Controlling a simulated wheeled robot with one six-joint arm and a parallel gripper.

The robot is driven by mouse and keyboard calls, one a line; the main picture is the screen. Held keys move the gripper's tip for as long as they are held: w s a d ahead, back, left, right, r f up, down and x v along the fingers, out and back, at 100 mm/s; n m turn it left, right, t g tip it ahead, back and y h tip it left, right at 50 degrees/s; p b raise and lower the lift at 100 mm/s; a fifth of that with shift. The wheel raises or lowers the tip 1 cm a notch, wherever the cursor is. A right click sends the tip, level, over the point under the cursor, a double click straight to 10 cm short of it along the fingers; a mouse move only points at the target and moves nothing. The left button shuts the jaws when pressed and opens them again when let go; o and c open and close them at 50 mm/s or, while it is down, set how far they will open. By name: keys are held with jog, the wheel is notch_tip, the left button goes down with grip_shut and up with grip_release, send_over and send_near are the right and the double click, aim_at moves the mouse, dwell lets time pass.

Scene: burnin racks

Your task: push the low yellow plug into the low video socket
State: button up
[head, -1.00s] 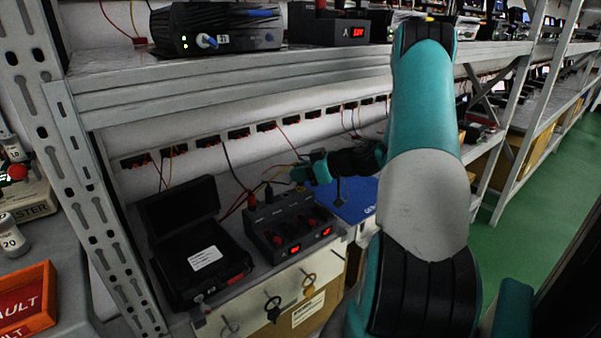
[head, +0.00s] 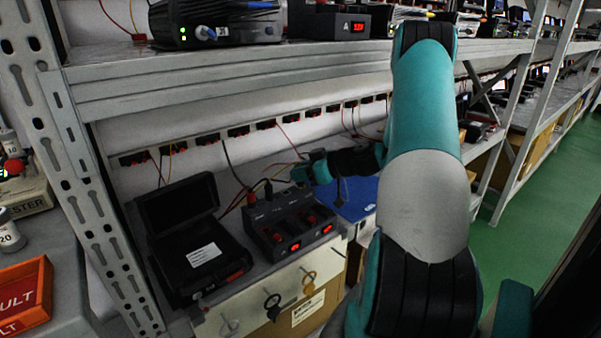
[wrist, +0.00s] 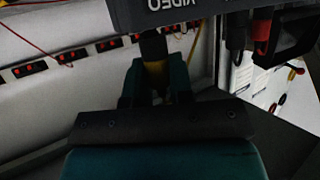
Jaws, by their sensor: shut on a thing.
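In the wrist view my gripper (wrist: 156,88) is shut on the yellow plug (wrist: 154,68), which shows between the two teal fingers. The plug's upper end meets a dark cylindrical part (wrist: 153,45) below a grey housing marked VIDEO (wrist: 172,12). The socket opening itself is hidden, so I cannot tell how deep the plug sits. In the head view my gripper (head: 300,174) is at the back of the low shelf, just behind the grey meter box (head: 290,222). The plug is too small to make out there.
A black open case (head: 190,245) stands left of the meter box, and a blue folder (head: 352,198) lies to its right. A red and a black plug (wrist: 262,35) hang close on the right in the wrist view. The shelf edge (head: 250,97) runs above my gripper.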

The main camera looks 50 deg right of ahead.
jog(key=shift+f+b, duration=0.3)
jog(key=shift+b, duration=0.1)
jog(key=o, duration=1.2)
jog(key=shift+o, duration=0.2)
jog(key=shift+r+p, duration=1.65)
jog(key=shift+r, duration=1.15)
